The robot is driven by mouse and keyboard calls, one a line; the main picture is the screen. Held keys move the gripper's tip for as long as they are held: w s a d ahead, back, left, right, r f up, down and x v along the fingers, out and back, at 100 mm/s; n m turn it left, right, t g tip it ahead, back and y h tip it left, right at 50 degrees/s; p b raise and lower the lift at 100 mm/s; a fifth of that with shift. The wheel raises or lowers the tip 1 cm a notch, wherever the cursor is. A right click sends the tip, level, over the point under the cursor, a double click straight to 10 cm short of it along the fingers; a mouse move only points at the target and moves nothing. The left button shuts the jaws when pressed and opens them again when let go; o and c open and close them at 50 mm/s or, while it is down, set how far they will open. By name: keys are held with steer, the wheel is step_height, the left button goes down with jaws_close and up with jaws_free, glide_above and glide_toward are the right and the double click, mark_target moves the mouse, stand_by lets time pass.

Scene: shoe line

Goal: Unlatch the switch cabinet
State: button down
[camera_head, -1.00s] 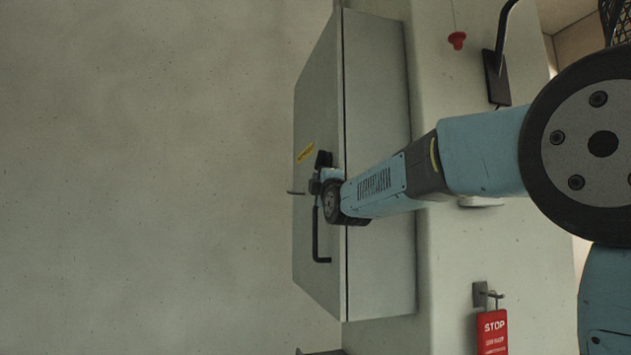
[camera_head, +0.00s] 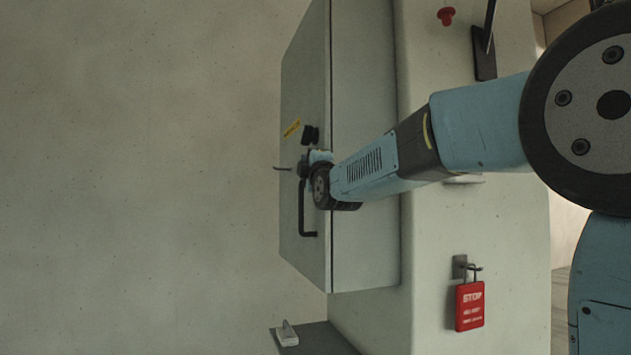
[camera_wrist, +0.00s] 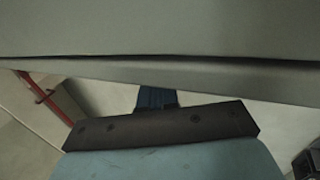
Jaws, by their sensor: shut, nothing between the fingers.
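The grey switch cabinet (camera_head: 364,150) hangs on a pale pillar, its door (camera_head: 300,85) at the left and seen at a steep angle. The door looks shut. A dark bar handle (camera_head: 301,210) stands on the door below a small black knob (camera_head: 310,134). My gripper (camera_head: 306,169) is shut and empty at the door front, close to the handle's upper end. My wrist hides part of this area, so I cannot tell whether they touch. In the wrist view a grey panel surface (camera_wrist: 160,35) fills the top, and the handle does not show.
A red STOP tag (camera_head: 470,306) hangs from a hook on the pillar (camera_head: 432,240). A red knob (camera_head: 446,16) is higher up. A dark surface (camera_head: 318,340) with a small pale object (camera_head: 287,334) lies below the cabinet. The left side is open in front of a bare wall.

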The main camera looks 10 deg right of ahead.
steer(key=s+d+f, duration=0.2)
steer(key=s+f, duration=0.5)
steer(key=s, duration=0.1)
steer(key=shift+s, duration=0.15)
steer(key=s+d+f+m+g+h, duration=0.1)
steer(key=s+d+f+m+g, duration=0.4)
steer(key=s+f+m, duration=0.2)
steer(key=s+d+f+m+g+h, duration=0.2)
steer(key=s+d+f+m+g, duration=0.3)
steer(key=s+f, duration=0.7)
steer(key=s+d+f+m+g+h, duration=0.2)
steer(key=s+d+f+m+g, duration=0.3)
steer(key=s+f+m, duration=0.3)
step_height(320, 180, down, 3)
steer(key=shift+s+f+m+g, duration=0.2)
steer(key=shift+s+m+g, duration=0.2)
steer(key=shift+s+g, duration=0.55)
steer(key=shift+s+d+t, duration=0.15)
steer(key=shift+d+t, duration=0.1)
